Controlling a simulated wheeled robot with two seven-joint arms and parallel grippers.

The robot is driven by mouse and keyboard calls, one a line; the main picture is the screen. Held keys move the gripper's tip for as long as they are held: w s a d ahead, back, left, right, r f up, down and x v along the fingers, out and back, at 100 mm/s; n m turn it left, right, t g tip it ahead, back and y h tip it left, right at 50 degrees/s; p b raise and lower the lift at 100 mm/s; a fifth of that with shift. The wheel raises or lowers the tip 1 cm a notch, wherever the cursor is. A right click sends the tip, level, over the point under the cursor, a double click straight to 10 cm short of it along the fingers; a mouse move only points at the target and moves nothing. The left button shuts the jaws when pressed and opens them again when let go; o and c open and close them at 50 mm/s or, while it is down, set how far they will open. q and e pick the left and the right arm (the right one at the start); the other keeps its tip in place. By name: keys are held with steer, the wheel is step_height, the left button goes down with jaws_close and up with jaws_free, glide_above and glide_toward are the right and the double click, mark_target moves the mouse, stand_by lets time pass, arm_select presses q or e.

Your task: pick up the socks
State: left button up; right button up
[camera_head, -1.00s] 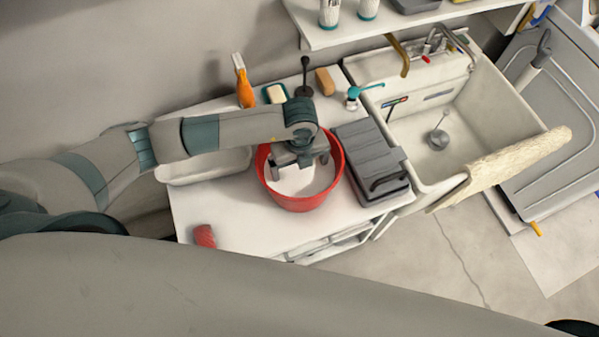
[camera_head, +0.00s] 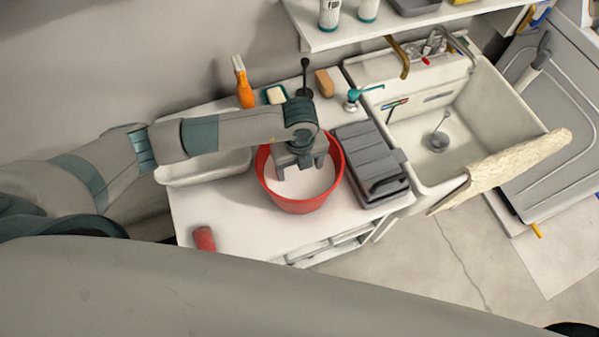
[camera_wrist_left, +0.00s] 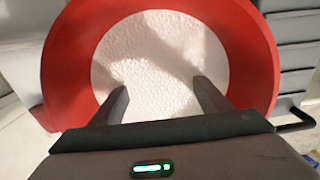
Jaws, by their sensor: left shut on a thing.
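A red round tub (camera_head: 335,190) stands on the white counter, with white, rough-textured material (camera_head: 300,186) inside. My left gripper (camera_head: 303,160) reaches down into the tub from above. In the left wrist view, the gripper's two dark fingers (camera_wrist_left: 165,100) stand apart against the white material (camera_wrist_left: 160,55), inside the red rim (camera_wrist_left: 255,50). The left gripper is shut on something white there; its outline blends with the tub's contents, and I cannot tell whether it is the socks. No separate pair of socks is clearly visible. My right gripper is not in view.
A dark grey box (camera_head: 370,160) stands close to the tub's right. A white tray (camera_head: 205,170) lies to the left, under my arm. A red roll (camera_head: 204,238) is at the front left. Bottles and a brush line the back. A sink (camera_head: 450,130) is at the right.

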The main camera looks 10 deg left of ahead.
mark_target(299, 173)
arm_select(q)
step_height(299, 173, up, 8)
steer(key=b, duration=0.3)
steer(key=shift+r, duration=0.8)
steer(key=shift+r, duration=0.15)
stand_by(0.8)
